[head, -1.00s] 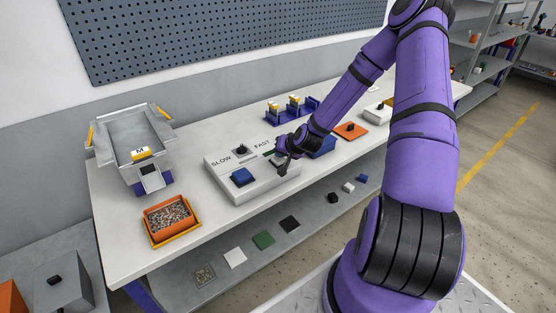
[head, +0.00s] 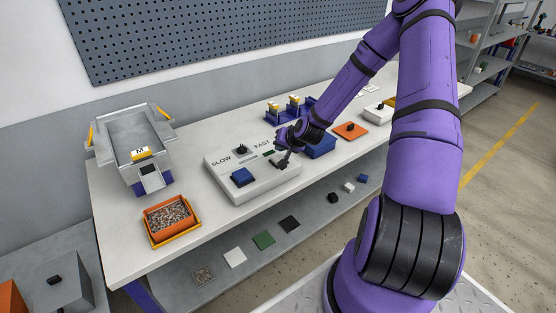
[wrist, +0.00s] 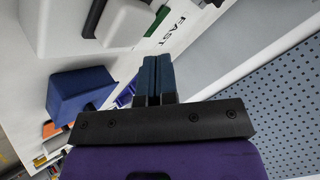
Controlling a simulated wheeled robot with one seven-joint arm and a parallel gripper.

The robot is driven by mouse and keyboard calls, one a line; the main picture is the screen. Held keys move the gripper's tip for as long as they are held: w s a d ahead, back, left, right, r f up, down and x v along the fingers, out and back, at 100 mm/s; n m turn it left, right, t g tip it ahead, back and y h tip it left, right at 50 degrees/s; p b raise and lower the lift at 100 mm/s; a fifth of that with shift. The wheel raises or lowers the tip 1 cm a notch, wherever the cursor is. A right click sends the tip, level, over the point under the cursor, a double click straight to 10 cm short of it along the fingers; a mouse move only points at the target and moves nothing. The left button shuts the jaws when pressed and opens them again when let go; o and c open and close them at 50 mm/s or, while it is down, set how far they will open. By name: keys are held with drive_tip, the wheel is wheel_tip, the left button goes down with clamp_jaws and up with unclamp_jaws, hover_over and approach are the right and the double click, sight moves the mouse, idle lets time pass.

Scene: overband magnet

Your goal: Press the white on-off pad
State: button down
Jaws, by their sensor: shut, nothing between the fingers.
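A white control box (head: 262,191) marked SLOW and FAST lies on the bench. It carries a blue pad (head: 241,177), a small dark knob (head: 241,150) and a dark green piece (head: 268,153). In the wrist view a white pad with a dark edge (wrist: 125,22) stands on the box, up and left of my fingertips. In the head view my gripper hides that pad. My gripper (head: 284,163) is over the right end of the box. Its fingers (wrist: 157,62) are shut together and empty, and look apart from the pad. I cannot tell the height gap.
A blue bin (head: 320,148) stands close right of the box, beside my wrist. An orange tray of granules (head: 171,218) and a grey hopper marked M (head: 135,132) stand to the left. A blue rack (head: 300,107) stands behind. A dark pegboard (head: 220,35) is on the wall.

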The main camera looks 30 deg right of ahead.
wheel_tip(320, 180, up, 6)
drive_tip(key=shift+f, duration=0.25)
idle(0.7)
wheel_tip(320, 180, up, 10)
drive_tip(key=n+g, duration=0.3)
drive_tip(key=n, duration=0.1)
hover_over(280, 156)
drive_tip(key=s+a, duration=0.5)
drive_tip(key=s+a+r+n+h, duration=0.1)
drive_tip(key=s+a+r, duration=0.25)
drive_tip(key=r, duration=0.25)
drive_tip(key=s+a+r+n+h, duration=0.1)
drive_tip(key=s+a+r, duration=0.1)
drive_tip(key=s+r, duration=0.3)
drive_tip(key=s+a+r, duration=0.2)
drive_tip(key=s+r, duration=0.4)
drive_tip(key=s, duration=0.4)
drive_tip(key=s+a+r+n, duration=0.1)
drive_tip(key=s+a+r, duration=0.2)
drive_tip(key=s+r, duration=0.3)
drive_tip(key=s, duration=0.4)
drive_tip(key=shift+s+a+r+g+y, duration=0.15)
drive_tip(key=shift+a+r+g+y, duration=0.05)
drive_tip(key=shift+g+y, duration=0.2)
